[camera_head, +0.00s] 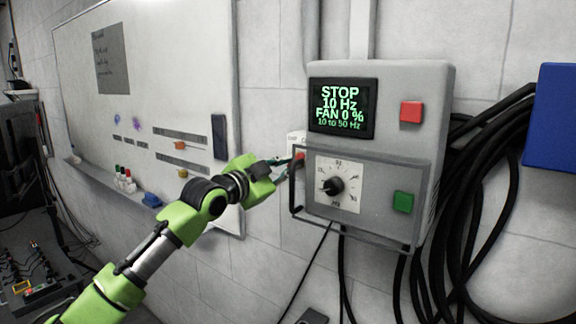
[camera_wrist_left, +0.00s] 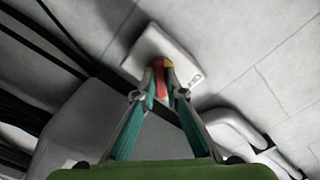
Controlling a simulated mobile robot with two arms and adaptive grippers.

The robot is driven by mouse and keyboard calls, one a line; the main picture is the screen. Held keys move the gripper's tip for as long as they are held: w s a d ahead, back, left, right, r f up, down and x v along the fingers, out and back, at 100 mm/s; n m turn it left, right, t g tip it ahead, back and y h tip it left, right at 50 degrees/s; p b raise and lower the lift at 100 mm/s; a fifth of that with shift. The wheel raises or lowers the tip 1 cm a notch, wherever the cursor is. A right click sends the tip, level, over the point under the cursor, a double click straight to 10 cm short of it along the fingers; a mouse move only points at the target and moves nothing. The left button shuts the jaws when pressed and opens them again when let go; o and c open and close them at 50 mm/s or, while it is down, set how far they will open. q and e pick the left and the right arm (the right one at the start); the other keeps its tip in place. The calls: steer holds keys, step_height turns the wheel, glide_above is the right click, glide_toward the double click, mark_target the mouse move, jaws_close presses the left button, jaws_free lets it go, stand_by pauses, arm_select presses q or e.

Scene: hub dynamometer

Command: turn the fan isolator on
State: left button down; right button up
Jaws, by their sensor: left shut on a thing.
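The fan isolator is a small white wall box (camera_head: 296,138), partly hidden behind the left edge of the grey control box. It also shows as a pale plate in the left wrist view (camera_wrist_left: 148,46). Its red handle (camera_wrist_left: 160,80) sits on a yellow part, with my left fingertips on both sides. My left gripper (camera_head: 288,162) is shut on the red handle, which shows as a small red patch in the head view (camera_head: 299,156). Which position the handle points to cannot be told. My right gripper is not in view.
The grey control box (camera_head: 441,110) reads STOP, 10 Hz, FAN 0 %. It carries a red button (camera_head: 411,111), a green button (camera_head: 403,202), a dial (camera_head: 334,186) and a projecting guard frame (camera_head: 350,234). Black cables (camera_head: 490,170) hang right; a whiteboard (camera_head: 180,60) is left.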

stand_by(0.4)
arm_select(q)
steer(key=c, duration=2.1)
jaws_free()
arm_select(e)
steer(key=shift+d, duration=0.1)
arm_select(q)
steer(key=v, duration=1.2)
